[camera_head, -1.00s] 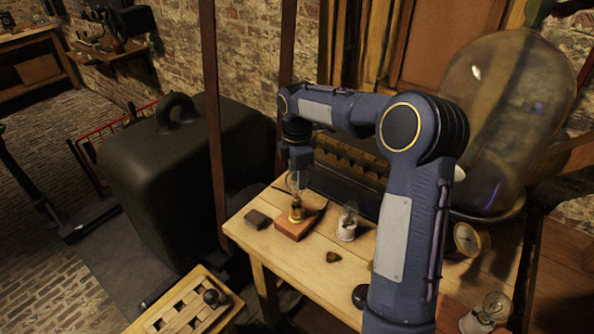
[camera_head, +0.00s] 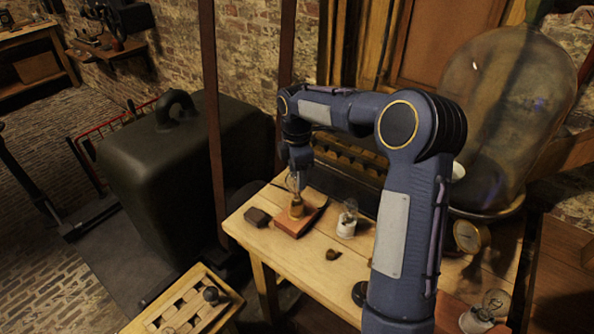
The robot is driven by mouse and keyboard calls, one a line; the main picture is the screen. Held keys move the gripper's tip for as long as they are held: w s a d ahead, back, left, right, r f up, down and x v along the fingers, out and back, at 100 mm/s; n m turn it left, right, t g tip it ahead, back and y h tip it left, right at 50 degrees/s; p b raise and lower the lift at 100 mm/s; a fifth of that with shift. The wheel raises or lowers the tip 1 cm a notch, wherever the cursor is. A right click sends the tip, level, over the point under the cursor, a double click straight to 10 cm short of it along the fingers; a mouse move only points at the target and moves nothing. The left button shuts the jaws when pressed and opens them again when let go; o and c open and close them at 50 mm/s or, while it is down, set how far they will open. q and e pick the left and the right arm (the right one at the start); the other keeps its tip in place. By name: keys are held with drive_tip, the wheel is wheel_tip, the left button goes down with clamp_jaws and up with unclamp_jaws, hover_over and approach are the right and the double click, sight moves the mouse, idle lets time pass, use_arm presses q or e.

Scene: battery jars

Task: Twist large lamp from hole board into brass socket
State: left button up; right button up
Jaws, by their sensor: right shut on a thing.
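A wooden block (camera_head: 289,228) on the bench carries the brass socket (camera_head: 296,209). The large glass lamp (camera_head: 292,184) stands upright at the top of the socket, between the fingers of my right gripper (camera_head: 296,180), which is shut on it from above. The lamp's base is too small and dark to tell how deep it sits in the socket. My left gripper is out of view.
A smaller bulb in a white holder (camera_head: 347,220) stands right of the block. A dark block (camera_head: 257,217) lies to its left and a small brown piece (camera_head: 333,254) in front. Another bulb (camera_head: 494,302) is at lower right. A large glass jar (camera_head: 500,130) stands behind my arm.

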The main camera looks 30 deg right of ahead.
drive_tip(key=shift+f, duration=0.65)
idle(0.8)
drive_tip(key=m, duration=0.6)
drive_tip(key=shift+m, duration=0.3)
drive_tip(key=m+p, duration=0.1)
drive_tip(key=m, duration=0.4)
drive_tip(key=shift+s, duration=0.1)
drive_tip(key=shift+m, duration=0.6)
